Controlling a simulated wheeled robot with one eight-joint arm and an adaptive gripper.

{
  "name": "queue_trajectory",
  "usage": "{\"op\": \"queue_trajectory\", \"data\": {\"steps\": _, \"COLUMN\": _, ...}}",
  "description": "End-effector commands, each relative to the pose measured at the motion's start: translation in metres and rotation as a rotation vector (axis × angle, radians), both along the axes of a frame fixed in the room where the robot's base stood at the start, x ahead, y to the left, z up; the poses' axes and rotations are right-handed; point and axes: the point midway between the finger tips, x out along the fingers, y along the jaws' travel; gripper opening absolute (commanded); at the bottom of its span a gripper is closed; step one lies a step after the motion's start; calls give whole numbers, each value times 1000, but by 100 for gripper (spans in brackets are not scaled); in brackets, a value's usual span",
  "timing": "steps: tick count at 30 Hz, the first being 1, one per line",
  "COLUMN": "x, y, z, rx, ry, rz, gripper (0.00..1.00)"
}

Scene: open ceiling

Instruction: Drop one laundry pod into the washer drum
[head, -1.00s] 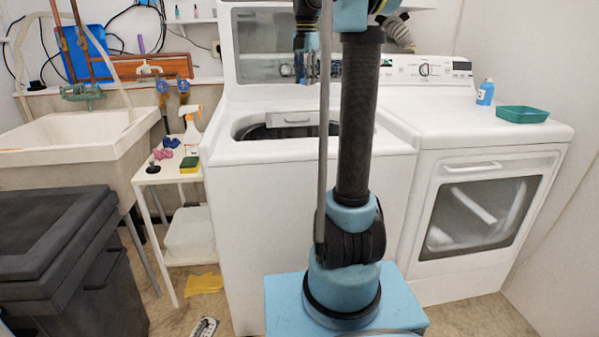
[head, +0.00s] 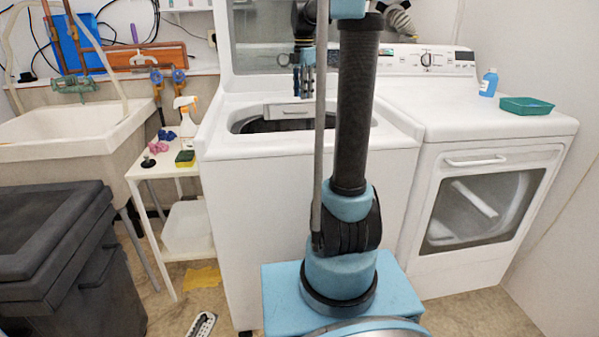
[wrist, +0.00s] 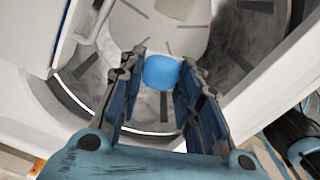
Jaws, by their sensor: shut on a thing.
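The washer (head: 235,170) is a white top-loader with its lid up, behind my arm. Its drum opening (head: 262,126) shows dark in the head view. In the wrist view the pale drum interior (wrist: 182,38) with dark slots lies beneath the gripper. My gripper (head: 304,88) hangs pointing down above the opening. In the wrist view my gripper (wrist: 163,60) is shut on a rounded blue laundry pod (wrist: 161,72) between its fingertips. The pod is too small to make out in the head view.
A dryer (head: 440,185) stands right of the washer, with a blue bottle (head: 488,83) and teal tray (head: 526,106) on top. Left are a small white table (head: 160,171) with a spray bottle (head: 186,118) and sponge (head: 185,158), a sink (head: 70,135) and a dark bin (head: 50,240).

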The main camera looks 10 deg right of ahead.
Motion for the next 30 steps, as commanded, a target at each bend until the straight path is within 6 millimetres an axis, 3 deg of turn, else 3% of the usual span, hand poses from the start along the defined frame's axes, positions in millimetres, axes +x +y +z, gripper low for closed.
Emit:
{"op": "queue_trajectory", "data": {"steps": 3, "x": -11, "y": -1, "z": -32, "rx": 0, "ry": 0, "rz": -122, "gripper": 17}}
{"op": "queue_trajectory", "data": {"steps": 6, "x": -18, "y": -2, "z": -50, "rx": 0, "ry": 0, "rz": -198, "gripper": 17}}
{"op": "queue_trajectory", "data": {"steps": 30, "x": -23, "y": -2, "z": -118, "rx": 0, "ry": 0, "rz": -253, "gripper": 17}}
